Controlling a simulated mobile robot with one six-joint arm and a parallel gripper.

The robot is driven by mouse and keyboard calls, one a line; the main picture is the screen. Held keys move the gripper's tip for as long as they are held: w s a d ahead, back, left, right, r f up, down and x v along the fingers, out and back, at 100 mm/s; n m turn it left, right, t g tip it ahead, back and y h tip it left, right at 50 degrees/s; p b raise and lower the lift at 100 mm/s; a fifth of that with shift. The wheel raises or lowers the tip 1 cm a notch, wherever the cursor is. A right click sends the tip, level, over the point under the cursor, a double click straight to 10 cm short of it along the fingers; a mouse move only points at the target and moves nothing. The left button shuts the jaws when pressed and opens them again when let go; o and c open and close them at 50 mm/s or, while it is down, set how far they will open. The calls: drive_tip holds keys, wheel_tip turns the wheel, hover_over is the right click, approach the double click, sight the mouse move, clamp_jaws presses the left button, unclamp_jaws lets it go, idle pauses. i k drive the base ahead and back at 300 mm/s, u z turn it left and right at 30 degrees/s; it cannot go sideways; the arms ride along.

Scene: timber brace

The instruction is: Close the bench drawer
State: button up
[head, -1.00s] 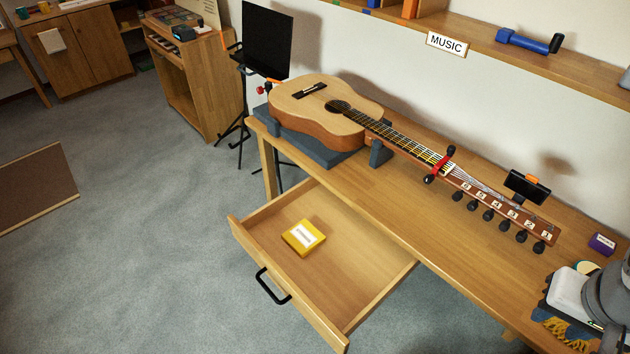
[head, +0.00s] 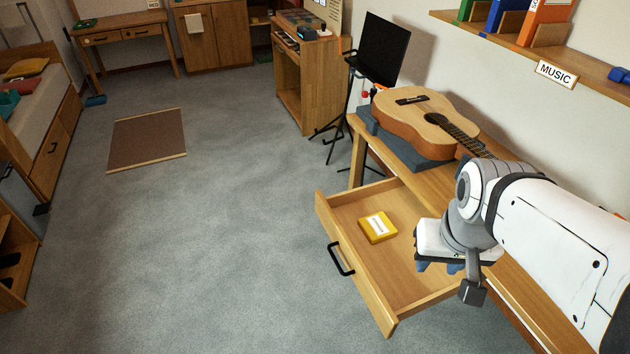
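The bench drawer (head: 353,259) is pulled well out from the wooden bench (head: 436,181), with a black bar handle (head: 340,259) on its front. A yellow box with a white label (head: 378,227) lies inside it. My gripper (head: 440,266) hangs above the right part of the drawer, near the bench's front edge. Dark blue finger parts show under its white body, and the wrist hides much of it. I cannot tell whether it is open or shut. It is apart from the drawer front and handle.
A guitar (head: 420,118) rests on a grey support on the bench, partly behind my arm. A black music stand (head: 382,50) stands beyond the bench. A wooden cabinet (head: 310,85) is behind it. Open grey carpet (head: 220,230) lies left of the drawer, with a brown mat (head: 147,138).

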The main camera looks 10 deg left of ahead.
sight(385, 273)
drive_tip(key=u, duration=0.45)
drive_tip(key=k, duration=1.1)
drive_tip(key=u, duration=0.5)
drive_tip(key=i, duration=0.8)
